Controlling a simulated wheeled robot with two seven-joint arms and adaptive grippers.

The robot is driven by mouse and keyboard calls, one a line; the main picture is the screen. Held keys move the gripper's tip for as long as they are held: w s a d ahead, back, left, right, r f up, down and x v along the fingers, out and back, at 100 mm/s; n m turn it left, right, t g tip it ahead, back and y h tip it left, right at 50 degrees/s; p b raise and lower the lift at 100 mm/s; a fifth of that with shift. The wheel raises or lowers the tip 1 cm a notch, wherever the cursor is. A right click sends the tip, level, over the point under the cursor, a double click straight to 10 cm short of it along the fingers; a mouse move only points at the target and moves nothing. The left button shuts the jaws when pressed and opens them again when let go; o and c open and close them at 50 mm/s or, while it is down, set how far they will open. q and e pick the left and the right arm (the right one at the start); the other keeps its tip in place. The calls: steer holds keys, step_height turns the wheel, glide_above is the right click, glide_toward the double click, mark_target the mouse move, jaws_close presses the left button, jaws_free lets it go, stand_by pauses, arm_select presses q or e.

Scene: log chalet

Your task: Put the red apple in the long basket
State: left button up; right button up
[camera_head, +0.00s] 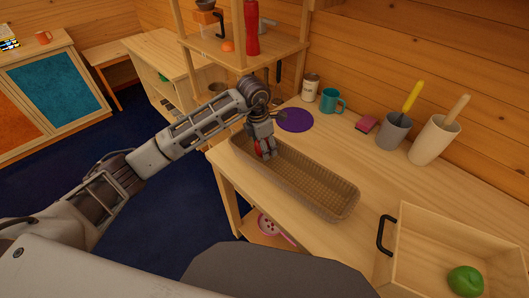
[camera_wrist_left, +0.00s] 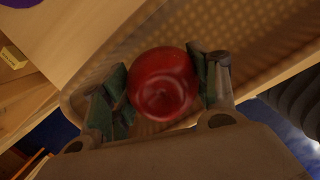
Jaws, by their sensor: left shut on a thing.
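The red apple (camera_wrist_left: 162,84) is between the fingers of my left gripper (camera_wrist_left: 160,92) in the left wrist view, with a finger against each side. In the head view the left gripper (camera_head: 264,149) points down at the far left end of the long basket, and a bit of the red apple (camera_head: 259,146) shows between its fingers. The long basket (camera_head: 318,188) is a tan woven tray on the wooden counter. Its inside shows below the apple in the wrist view (camera_wrist_left: 255,45). Whether the apple touches the basket floor I cannot tell. My right gripper is not seen.
A wooden box (camera_head: 425,232) with a black handle holds a green fruit (camera_head: 465,281) at the right. Behind the basket are a purple mat (camera_head: 295,120), a teal mug (camera_head: 331,100), a pink sponge (camera_head: 366,124) and two utensil holders (camera_head: 394,131). A shelf (camera_head: 270,50) stands behind the gripper.

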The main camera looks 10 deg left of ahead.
arm_select(q)
steer(key=shift+f, duration=0.3)
step_height(320, 180, down, 2)
steer(key=shift+f, duration=0.6)
steer(key=o, duration=0.9)
steer(key=shift+o, duration=1.1)
steer(key=shift+r, duration=0.3)
steer(key=r, duration=0.4)
steer(key=shift+s+a, duration=0.15)
steer(key=shift+a, duration=0.15)
steer(key=r, duration=0.7)
steer(key=shift+s+a, duration=0.4)
steer(key=shift+r, duration=0.25)
steer(key=shift+d, duration=0.1)
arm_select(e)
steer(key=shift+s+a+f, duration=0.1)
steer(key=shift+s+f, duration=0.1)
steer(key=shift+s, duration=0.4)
